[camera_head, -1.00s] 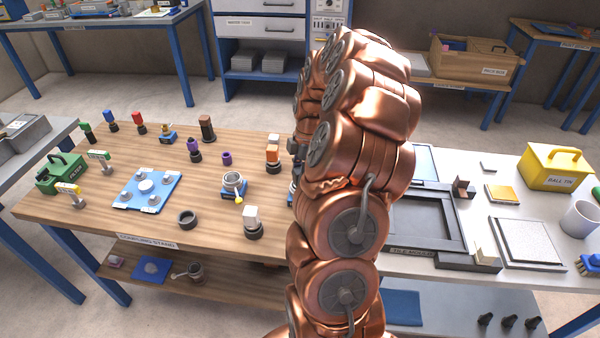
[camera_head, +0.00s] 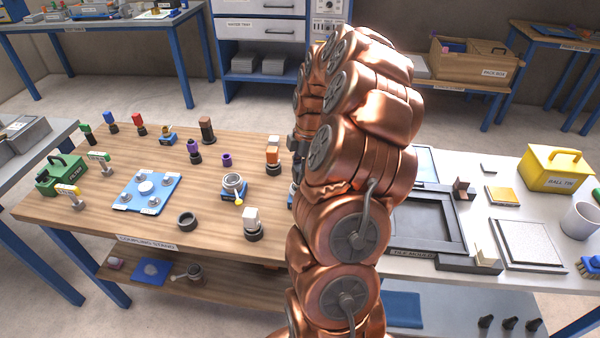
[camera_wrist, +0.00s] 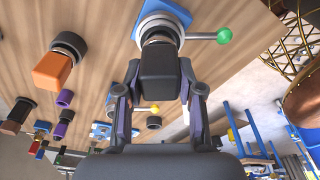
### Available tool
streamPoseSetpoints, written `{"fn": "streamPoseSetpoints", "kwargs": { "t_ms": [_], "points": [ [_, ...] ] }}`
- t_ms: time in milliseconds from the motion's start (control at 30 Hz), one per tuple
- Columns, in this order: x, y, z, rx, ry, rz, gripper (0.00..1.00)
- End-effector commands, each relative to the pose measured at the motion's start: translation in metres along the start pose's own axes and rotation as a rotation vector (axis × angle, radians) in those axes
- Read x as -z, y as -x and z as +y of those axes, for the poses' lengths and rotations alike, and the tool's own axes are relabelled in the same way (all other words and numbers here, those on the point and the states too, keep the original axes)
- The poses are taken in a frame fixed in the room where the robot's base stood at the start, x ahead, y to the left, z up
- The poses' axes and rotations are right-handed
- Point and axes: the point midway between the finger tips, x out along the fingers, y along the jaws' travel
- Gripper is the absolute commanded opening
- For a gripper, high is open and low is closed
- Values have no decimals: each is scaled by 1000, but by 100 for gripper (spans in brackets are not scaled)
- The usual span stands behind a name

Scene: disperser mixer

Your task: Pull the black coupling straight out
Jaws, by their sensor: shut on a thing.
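The black coupling (camera_wrist: 158,75) shows in the middle of the wrist view as a dark block between the two fingers. My gripper (camera_wrist: 159,80) is shut on it, one finger on each side. Beyond it is a round grey socket (camera_wrist: 158,33) on a blue base (camera_wrist: 178,14), with a lever ending in a green knob (camera_wrist: 224,36). I cannot tell how deep the coupling sits in the socket. In the head view my arm hides the coupling and most of this base.
An orange block on a dark ring (camera_wrist: 53,70) stands to the left in the wrist view. The wooden table (camera_head: 100,225) holds several other couplings, a blue plate (camera_head: 133,203) and a socket with a yellow knob (camera_head: 236,186). A tile mould (camera_head: 425,240) lies to the right.

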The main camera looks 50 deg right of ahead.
Motion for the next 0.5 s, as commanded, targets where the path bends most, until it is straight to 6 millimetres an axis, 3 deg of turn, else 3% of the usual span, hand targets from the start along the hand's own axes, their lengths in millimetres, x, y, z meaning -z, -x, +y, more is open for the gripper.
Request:
{"fn": "streamPoseSetpoints", "kwargs": {
  "t_ms": [500],
  "points": [
    [2, 17, 0, 1, 0, 0, 0]
  ]
}}
